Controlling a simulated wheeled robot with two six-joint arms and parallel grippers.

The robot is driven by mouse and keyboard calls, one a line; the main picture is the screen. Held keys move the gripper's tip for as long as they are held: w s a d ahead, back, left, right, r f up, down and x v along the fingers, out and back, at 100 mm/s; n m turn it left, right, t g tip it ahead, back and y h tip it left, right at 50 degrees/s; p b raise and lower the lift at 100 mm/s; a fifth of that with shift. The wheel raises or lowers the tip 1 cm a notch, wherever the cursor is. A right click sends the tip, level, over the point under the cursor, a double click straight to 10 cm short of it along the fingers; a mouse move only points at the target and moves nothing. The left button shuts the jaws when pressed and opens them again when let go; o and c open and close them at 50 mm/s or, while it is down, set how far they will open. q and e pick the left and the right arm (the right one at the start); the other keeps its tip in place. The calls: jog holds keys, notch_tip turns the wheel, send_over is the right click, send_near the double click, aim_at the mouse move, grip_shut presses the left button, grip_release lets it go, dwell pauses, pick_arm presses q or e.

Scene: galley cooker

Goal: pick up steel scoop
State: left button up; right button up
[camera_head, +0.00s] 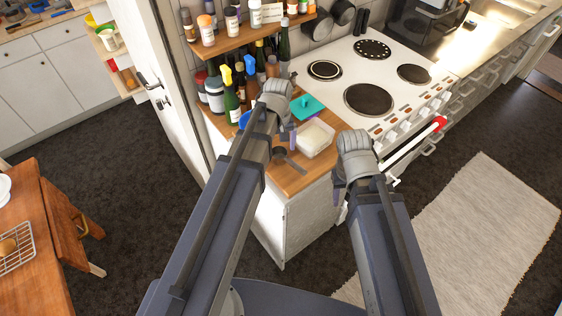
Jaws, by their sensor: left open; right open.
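The steel scoop (291,160) appears as a small dark grey, long-handled thing. It lies on the wooden counter (290,181) near its front edge, just left of a white tub (315,139) with pale contents. My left gripper (287,133) is open above the counter, behind the scoop and left of the tub; its fingers are partly hidden by its own wrist and arm. My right gripper (341,192) is open and points down past the counter's right front corner, right of the scoop. Neither gripper visibly holds anything.
A teal lid (308,106) lies behind the tub. Several bottles, including a green one (231,98), crowd the counter's back left below a spice shelf (238,38). The white cooker (346,70) adjoins on the right, with a red-ended rail (440,124) in front.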

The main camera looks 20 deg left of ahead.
aim_at(280, 155)
pick_arm(q)
jog(key=shift+w+d+f+b, duration=0.1)
jog(key=shift+w+f+b, duration=0.1)
jog(key=shift+f+b, duration=1.15)
jog(key=shift+w+f+b, duration=0.15)
jog(key=shift+f+b, duration=1.1)
jog(key=shift+b, duration=0.05)
jog(key=shift+r, duration=0.1)
jog(key=shift+c, duration=0.2)
jog(key=c, duration=1.5)
jog(key=shift+o, duration=0.2)
notch_tip(280, 155, up, 10)
jog(key=p, duration=1)
